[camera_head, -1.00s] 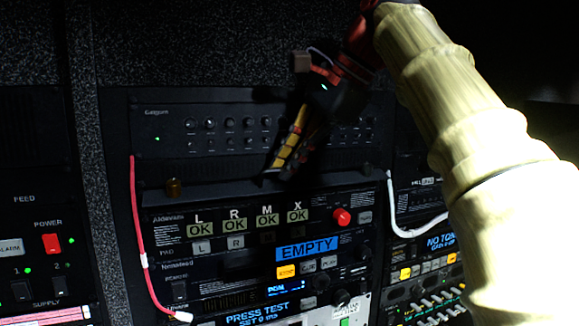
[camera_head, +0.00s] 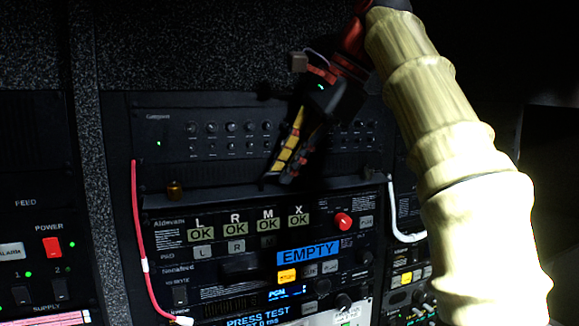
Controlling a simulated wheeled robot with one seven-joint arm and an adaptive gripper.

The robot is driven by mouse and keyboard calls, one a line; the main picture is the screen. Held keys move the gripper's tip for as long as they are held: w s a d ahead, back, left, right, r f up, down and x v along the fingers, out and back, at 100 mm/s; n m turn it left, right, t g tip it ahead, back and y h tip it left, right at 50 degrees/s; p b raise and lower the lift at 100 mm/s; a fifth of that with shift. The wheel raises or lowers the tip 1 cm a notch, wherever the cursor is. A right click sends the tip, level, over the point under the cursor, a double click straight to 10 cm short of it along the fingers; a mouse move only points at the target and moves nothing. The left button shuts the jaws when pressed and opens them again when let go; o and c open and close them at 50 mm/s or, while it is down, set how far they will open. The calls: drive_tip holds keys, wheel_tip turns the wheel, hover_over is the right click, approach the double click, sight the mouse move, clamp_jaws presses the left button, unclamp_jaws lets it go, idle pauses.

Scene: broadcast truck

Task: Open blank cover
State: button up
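The blank cover seems to be the plain dark panel (camera_head: 225,192) below the knobbed rack unit, with a small brass knob (camera_head: 174,190) at its left end. Its right part is in deep shadow, and I cannot make out an opening. My gripper (camera_head: 278,178) points down and left, with its fingertips in front of the panel's upper middle. One yellow finger and one dark, red-marked finger show close together. I see nothing held between them. Whether the tips touch the panel is unclear, as is how far apart the fingers are.
A red cable (camera_head: 138,220) hangs at the left and a white cable (camera_head: 393,215) at the right. My arm blocks the right side.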

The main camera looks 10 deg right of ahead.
drive_tip(key=o, duration=0.4)
drive_tip(key=shift+s+f+t, duration=0.1)
drive_tip(key=shift+s+t, duration=0.05)
drive_tip(key=shift+t, duration=0.15)
idle(0.4)
